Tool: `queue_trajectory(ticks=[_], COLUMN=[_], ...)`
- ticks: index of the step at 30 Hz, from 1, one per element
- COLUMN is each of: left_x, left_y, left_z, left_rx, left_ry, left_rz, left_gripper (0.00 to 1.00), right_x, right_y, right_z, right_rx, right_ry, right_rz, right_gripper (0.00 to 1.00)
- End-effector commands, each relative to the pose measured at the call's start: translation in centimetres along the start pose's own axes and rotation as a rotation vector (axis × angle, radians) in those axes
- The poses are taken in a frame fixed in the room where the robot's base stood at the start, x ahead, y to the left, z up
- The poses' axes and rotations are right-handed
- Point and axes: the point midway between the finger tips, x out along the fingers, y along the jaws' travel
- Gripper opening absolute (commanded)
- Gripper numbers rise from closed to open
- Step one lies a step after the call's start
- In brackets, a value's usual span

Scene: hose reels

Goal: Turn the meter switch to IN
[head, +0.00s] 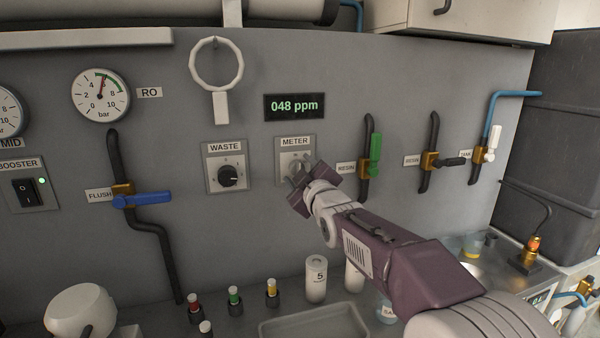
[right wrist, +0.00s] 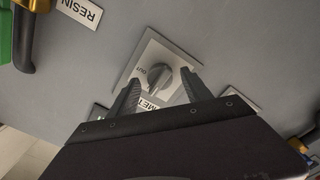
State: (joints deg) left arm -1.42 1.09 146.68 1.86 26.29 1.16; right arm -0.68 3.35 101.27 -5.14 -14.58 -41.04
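The meter switch is a grey knob (right wrist: 161,77) on a light square plate (right wrist: 176,50) under the METER label (head: 295,141). In the head view my right gripper (head: 299,178) covers most of the knob. In the right wrist view the right gripper (right wrist: 160,78) is open, with one finger on either side of the knob and gaps seen between them. An OUT mark shows beside the knob; no IN mark can be made out. The METER label is partly hidden by the fingers. My left gripper is not in view.
The display (head: 294,106) above reads 048 ppm. The WASTE knob (head: 228,176) is left of the meter plate. A green-handled valve (head: 375,150) on a black hose stands close on the right. Bottles (head: 316,280) and a tray (head: 315,325) are on the counter below.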

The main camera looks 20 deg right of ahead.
Motion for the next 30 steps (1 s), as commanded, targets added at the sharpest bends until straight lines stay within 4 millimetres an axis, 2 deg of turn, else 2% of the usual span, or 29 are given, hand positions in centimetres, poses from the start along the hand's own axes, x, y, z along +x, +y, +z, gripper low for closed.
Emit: queue_trajectory(ticks=[8, 21, 24, 30], left_x=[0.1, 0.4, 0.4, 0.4], left_y=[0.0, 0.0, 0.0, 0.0], left_z=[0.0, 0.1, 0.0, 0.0], left_rx=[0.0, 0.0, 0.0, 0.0], left_ry=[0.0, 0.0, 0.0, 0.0], left_rz=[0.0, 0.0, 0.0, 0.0], left_gripper=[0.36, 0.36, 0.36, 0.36], right_x=[-0.5, -8.3, -9.0, -9.1], right_y=[0.1, 0.1, 0.0, 0.0], right_z=[-0.1, 0.0, 0.0, 0.0], right_rx=[0.002, 0.001, 0.001, 0.001], right_ry=[0.001, 0.001, 0.0, 0.0], right_rz=[0.002, 0.002, 0.001, 0.0], right_gripper=[0.57, 0.57, 0.57, 0.57])
